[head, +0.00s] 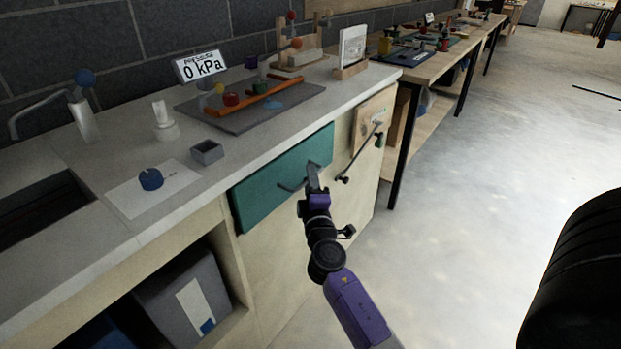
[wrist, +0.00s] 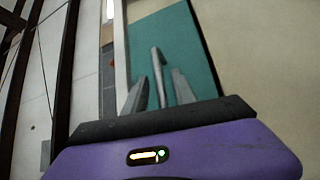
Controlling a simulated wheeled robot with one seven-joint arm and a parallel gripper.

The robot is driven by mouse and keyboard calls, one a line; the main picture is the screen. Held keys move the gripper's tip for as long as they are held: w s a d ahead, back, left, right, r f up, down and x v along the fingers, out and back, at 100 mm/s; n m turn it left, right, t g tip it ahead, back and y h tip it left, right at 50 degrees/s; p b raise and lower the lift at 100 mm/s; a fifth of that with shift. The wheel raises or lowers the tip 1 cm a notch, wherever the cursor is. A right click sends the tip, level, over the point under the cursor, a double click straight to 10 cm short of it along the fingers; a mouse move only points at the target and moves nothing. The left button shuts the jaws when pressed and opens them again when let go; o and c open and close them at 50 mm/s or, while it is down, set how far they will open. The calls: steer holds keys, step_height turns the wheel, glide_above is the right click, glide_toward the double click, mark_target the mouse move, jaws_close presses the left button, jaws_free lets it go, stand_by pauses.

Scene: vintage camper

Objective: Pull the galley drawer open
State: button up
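The galley drawer has a teal front (head: 275,183) under the countertop, and it looks about flush with the cabinet. Its grey bar handle (head: 290,187) sits near the right part of the front. My gripper (head: 313,175) is at the right end of this handle in the head view. In the wrist view, the handle (wrist: 157,68) runs between the two fingers of my gripper (wrist: 160,75), against the teal front (wrist: 182,45). The fingers are apart, with a visible gap on each side of the bar. Whether either finger touches the handle is unclear.
The countertop (head: 100,150) holds a blue knob (head: 151,179), a small grey box (head: 207,152), a faucet (head: 80,115) and a 0 kPa sign (head: 199,66). Right of the drawer is a wooden panel with a bar (head: 361,150). Open floor (head: 480,190) lies to the right.

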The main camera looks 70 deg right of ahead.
jaws_close()
stand_by(1.5)
